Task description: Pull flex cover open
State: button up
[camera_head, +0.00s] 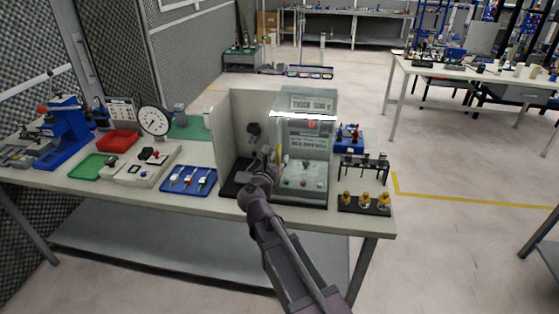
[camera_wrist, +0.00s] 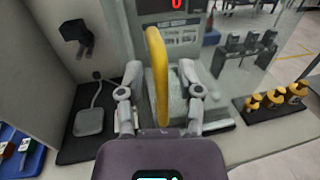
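The flex cover (camera_head: 318,150) is a clear, glossy panel on the right part of the front of a pale booth on the table. A curved yellow handle (camera_wrist: 157,75) stands upright in the wrist view. My gripper (camera_wrist: 161,70) is open, with one finger on each side of the handle and a visible gap to each. In the head view my gripper (camera_head: 268,158) is in front of the booth, close to the cover's left edge. Contact between fingers and handle cannot be made out.
A black plug (camera_wrist: 76,33) is on the booth's left wall, above a grey pad (camera_wrist: 89,121) on a dark base. To the right are a black rack (camera_head: 364,165) and a tray with several amber-topped pieces (camera_head: 364,204). A blue tray (camera_head: 188,181) lies left.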

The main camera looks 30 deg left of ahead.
dwell(0.3)
jog(key=shift+s, duration=0.15)
jog(key=s+d, duration=0.1)
jog(key=s, duration=1)
jog(key=shift+s+d, duration=0.25)
jog(key=shift+s, duration=0.1)
jog(key=w+d+f+m+g+h, duration=0.35)
jog(key=d+m, duration=0.25)
jog(key=d, duration=0.4)
jog(key=w+d+f+m+g+h, duration=0.2)
jog(key=w+d+f+m, duration=0.15)
jog(key=d+m, duration=0.5)
jog(key=w+d+f+m+g+h, duration=0.2)
jog(key=w+d+f+m+g, duration=0.15)
jog(key=d, duration=0.75)
jog(key=s+d+f+m+g+y, duration=0.1)
jog(key=s+d+f+m+g, duration=0.1)
jog(key=d+m, duration=0.4)
jog(key=s+d+f+m+g+y+p, duration=0.1)
jog(key=s+d+f+m+g+y, duration=0.1)
jog(key=d+m, duration=0.5)
jog(key=s+d+f+m+g+y, duration=0.2)
jog(key=s+d+m+g, duration=0.1)
jog(key=d+m, duration=0.3)
jog(key=shift+s+d+f+g+p, duration=0.15)
jog(key=shift+s+d+g+p, duration=0.2)
jog(key=shift+d+g, duration=0.8)
